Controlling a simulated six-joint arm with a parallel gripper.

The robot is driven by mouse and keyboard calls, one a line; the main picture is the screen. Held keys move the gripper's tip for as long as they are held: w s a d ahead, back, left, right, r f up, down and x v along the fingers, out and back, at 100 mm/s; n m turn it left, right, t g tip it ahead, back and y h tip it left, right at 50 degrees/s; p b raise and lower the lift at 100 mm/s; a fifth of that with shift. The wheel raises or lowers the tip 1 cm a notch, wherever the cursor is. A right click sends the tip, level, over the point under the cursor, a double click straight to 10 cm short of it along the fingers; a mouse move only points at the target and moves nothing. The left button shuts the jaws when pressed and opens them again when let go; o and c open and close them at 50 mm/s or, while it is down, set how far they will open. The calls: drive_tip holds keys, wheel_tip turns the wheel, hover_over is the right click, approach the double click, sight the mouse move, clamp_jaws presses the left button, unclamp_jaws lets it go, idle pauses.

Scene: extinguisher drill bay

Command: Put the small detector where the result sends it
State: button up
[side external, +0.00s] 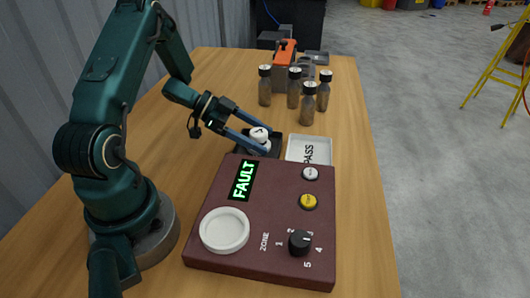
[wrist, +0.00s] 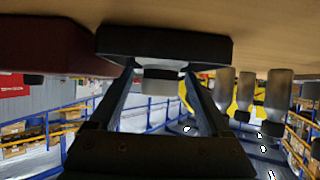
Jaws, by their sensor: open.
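The small detector (side external: 259,134) is white and round, with a dark mark on top. It is at the black tray (side external: 274,139), low in it or just over it; I cannot tell if it touches the floor. My gripper (side external: 267,141) is open, with its blue fingers on either side of the detector. The wrist view shows the detector (wrist: 160,74) between the fingertips, against the black tray (wrist: 165,45). The maroon test panel (side external: 265,200) has a lit display (side external: 242,180) reading FAULT. A white tray (side external: 309,150) marked PASS lies right of the black tray and looks empty.
The panel has an empty white round socket (side external: 224,230), a white button (side external: 310,173), a yellow button (side external: 308,201) and a black zone dial (side external: 300,242). Several capped bottles (side external: 309,104) stand behind the trays, near an orange object (side external: 285,70). The table's right strip is clear.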

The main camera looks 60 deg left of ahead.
drive_tip(key=v, duration=0.7)
drive_tip(key=shift+a+r, duration=0.15)
drive_tip(key=shift+r, duration=0.1)
drive_tip(key=w+a+r+n+t+y, duration=0.1)
drive_tip(key=w+a+r+t+y, duration=0.15)
drive_tip(key=w+r+y, duration=0.55)
wheel_tip(320, 180, up, 7)
drive_tip(key=n+g+y, duration=0.1)
drive_tip(key=n+y, duration=0.4)
drive_tip(key=n, duration=0.3)
hover_over(252, 131)
drive_tip(key=s, duration=0.1)
drive_tip(key=s+d+f+g+h, duration=0.4)
drive_tip(key=s+d, duration=0.8)
drive_tip(key=s, duration=0.1)
drive_tip(key=shift+d+f, duration=0.2)
drive_tip(key=shift+d, duration=0.1)
drive_tip(key=shift+g, duration=0.25)
